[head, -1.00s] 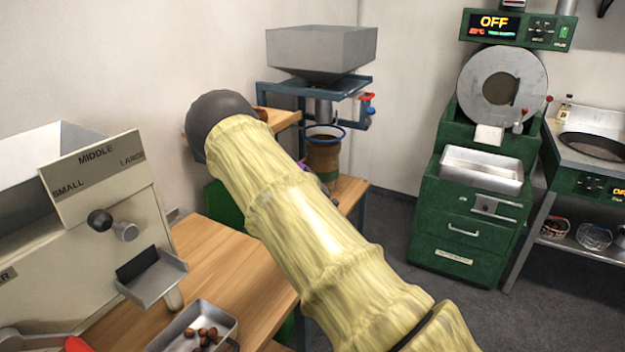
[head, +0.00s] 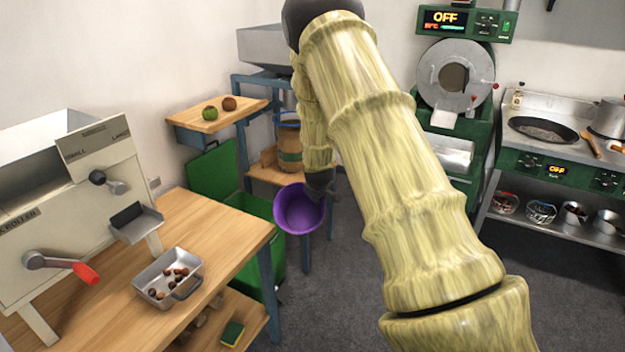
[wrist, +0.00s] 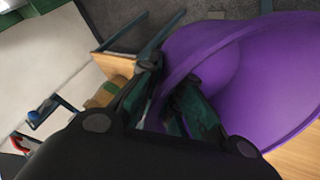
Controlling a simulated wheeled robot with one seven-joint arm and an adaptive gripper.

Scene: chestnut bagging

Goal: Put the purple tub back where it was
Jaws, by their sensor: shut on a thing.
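The purple tub (head: 299,210) hangs from my gripper (head: 321,188) in the head view, in front of the green bin and right of the wooden bench. Its opening is tilted toward the camera and it looks empty. In the wrist view the tub (wrist: 245,75) fills the right side, with my gripper's dark green fingers (wrist: 178,105) closed on its rim, one on each side of the wall. The fingertips are small and partly hidden in the head view.
A wooden bench (head: 225,225) holds a chestnut tray (head: 148,272) and a grey machine (head: 40,230). A green lidded bin (head: 262,207) stands behind the tub. A small shelf (head: 232,112) holds two round objects. A barrel (head: 290,150) stands under the hopper. Grey floor (head: 330,290) is clear.

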